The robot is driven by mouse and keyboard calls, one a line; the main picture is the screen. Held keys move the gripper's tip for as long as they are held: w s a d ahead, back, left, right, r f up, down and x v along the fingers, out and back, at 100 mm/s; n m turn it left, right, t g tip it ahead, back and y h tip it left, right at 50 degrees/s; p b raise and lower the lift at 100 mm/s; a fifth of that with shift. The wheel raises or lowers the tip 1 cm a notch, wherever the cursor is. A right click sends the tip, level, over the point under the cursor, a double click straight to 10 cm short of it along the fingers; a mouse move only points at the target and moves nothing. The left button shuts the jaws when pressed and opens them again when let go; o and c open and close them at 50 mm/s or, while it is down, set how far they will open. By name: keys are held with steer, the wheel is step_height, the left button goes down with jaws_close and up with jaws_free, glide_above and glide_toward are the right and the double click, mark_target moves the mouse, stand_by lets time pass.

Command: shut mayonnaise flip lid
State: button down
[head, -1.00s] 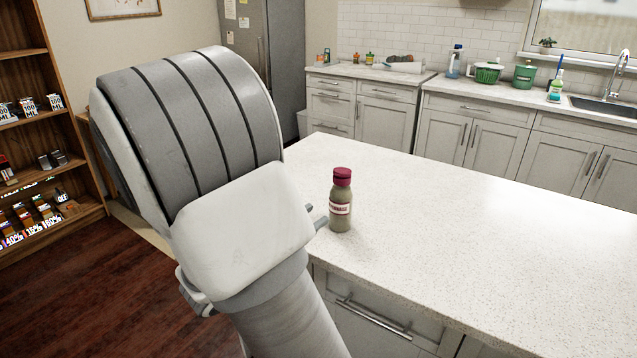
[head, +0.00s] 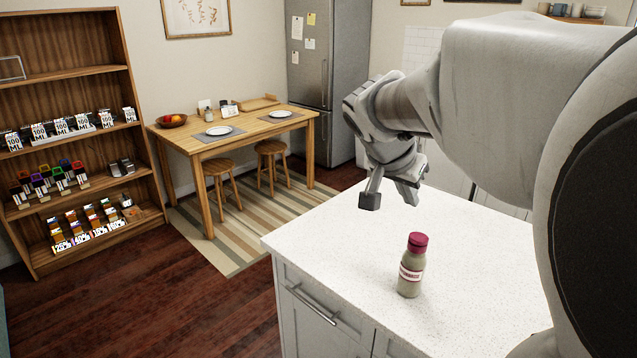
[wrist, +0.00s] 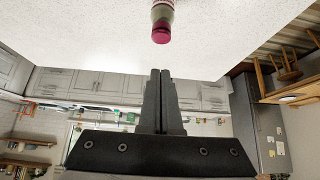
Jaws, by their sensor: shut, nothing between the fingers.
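The mayonnaise bottle (head: 410,277) stands upright on the white counter, with a pale greenish-beige body, a label and a maroon cap (head: 417,243). I can make out no raised flap on the cap. My gripper (head: 372,200) is in the air above the counter, up and to the left of the bottle in the head view, apart from it. In the wrist view my gripper (wrist: 160,73) has its two fingers together with nothing between them. The bottle (wrist: 163,13) shows upside down at the top of that view, its cap (wrist: 161,34) beyond the fingertips.
The counter (head: 330,235) is bare around the bottle. A dining table (head: 250,128) with stools stands on a striped rug at the back. A wooden shelf (head: 75,60) with small boxes is at the left, and a fridge (head: 345,70) is behind.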

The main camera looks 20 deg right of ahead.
glide_above(413, 243)
step_height(413, 243, down, 8)
steer(key=shift+s+a+f+b, duration=0.2)
steer(key=shift+f+b, duration=0.05)
steer(key=shift+f, duration=0.3)
steer(key=shift+s+a+f+b, duration=0.15)
steer(key=shift+a+f+b, duration=0.05)
steer(key=shift+f, duration=0.3)
steer(key=shift+a+f, duration=0.1)
steer(key=shift+f, duration=0.45)
steer(key=shift+f, duration=0.1)
steer(key=shift+f+b, duration=0.35)
steer(key=shift+b, duration=0.7)
steer(key=b, duration=0.3)
steer(key=shift+a+f, duration=0.1)
steer(key=shift+f, duration=0.25)
steer(key=shift+f+t+h+b, duration=0.1)
steer(key=shift+t+h+b, duration=0.2)
steer(key=shift+b, duration=0.4)
steer(key=b, duration=0.5)
steer(key=shift+s+a+f+h, duration=0.15)
steer(key=shift+s+f+h, duration=0.15)
steer(key=shift+h, duration=0.1)
steer(key=shift+r, duration=0.2)
